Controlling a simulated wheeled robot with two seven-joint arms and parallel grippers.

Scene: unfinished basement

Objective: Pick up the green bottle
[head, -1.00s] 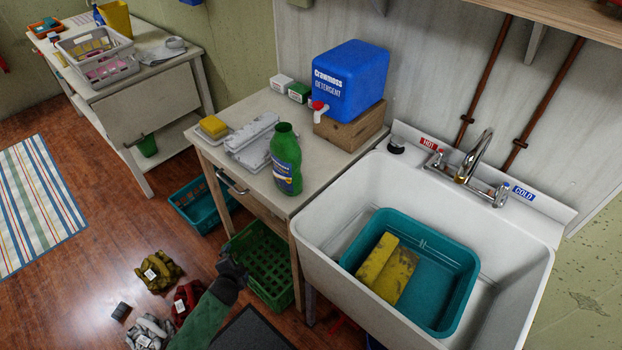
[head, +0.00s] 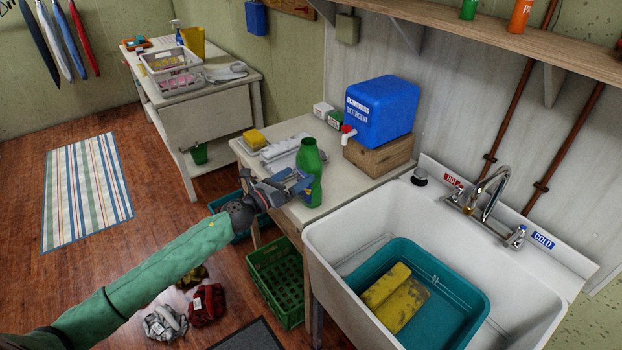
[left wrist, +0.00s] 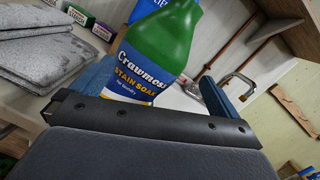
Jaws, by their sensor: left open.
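The green bottle (head: 309,160) stands upright near the front edge of the small wooden table, its neck open and uncapped. My left gripper (head: 288,185) is at the bottle's left side in the head view, open, at about label height. In the left wrist view the bottle (left wrist: 160,40) fills the space ahead, its blue "Stain Soak" label low in the picture. The blue fingers of my left gripper (left wrist: 158,88) show on either side of it. Whether either finger touches the bottle cannot be told. My right gripper is not in view.
A folded grey cloth (head: 281,150) and a yellow sponge (head: 254,139) lie behind the bottle. A blue detergent container (head: 382,112) sits on a wooden block (head: 380,157) to the right. The white sink (head: 340,237) adjoins the table. A green crate (head: 277,287) stands below.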

